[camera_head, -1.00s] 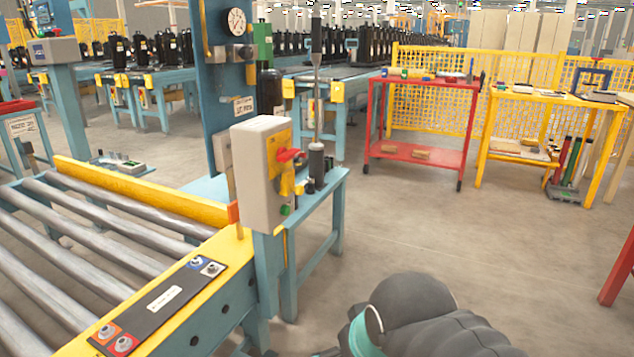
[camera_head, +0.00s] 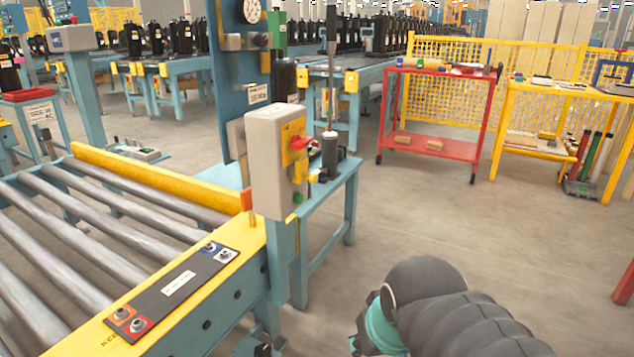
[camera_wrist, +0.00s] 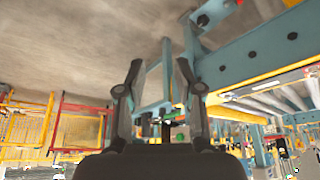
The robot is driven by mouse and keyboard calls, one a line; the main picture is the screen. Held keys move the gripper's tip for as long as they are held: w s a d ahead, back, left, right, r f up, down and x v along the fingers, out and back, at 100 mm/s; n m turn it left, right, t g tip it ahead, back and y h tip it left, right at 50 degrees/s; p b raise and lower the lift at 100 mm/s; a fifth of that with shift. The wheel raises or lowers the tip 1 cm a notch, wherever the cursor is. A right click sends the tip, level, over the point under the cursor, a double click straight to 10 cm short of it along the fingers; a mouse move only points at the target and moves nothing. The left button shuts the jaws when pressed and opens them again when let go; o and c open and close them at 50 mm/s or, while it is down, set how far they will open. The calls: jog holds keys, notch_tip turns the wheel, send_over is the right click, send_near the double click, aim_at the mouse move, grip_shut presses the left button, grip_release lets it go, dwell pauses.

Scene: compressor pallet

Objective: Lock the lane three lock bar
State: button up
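I cannot make out with certainty which part is the lane three lock bar. A long yellow bar (camera_head: 150,180) lies along the far side of the roller lane (camera_head: 70,235). Blue frame legs show behind and between the fingers there. In the head view only my dark arm shows at the bottom right; the gripper is hidden.
A dark label plate (camera_head: 172,293) with several studs lies on the yellow near rail. A blue side table (camera_head: 335,190) stands behind the box. A red cart (camera_head: 434,150) and a yellow table (camera_head: 545,90) stand farther back. The floor (camera_head: 440,225) between is clear.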

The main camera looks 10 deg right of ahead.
jog(key=shift+w+d+f+m+g, duration=0.55)
jog(key=shift+w+d+f, duration=0.25)
jog(key=shift+w+d, duration=0.25)
grip_shut()
jog(key=w+d+r+m+t+y+b, duration=0.1)
jog(key=w+d+m+y, duration=0.25)
jog(key=w+m, duration=0.5)
jog(key=w+d+m+y, duration=0.2)
jog(key=w+d+m, duration=0.3)
jog(key=w, duration=0.6)
jog(key=w+a+r+m+t+y, duration=0.2)
jog(key=w+r+m+t+y, duration=0.1)
jog(key=w+r+m, duration=0.5)
jog(key=shift+w+r+m+t, duration=0.2)
jog(key=shift+r+m+t, duration=0.25)
jog(key=shift+r+m, duration=0.55)
jog(key=shift+f, duration=0.15)
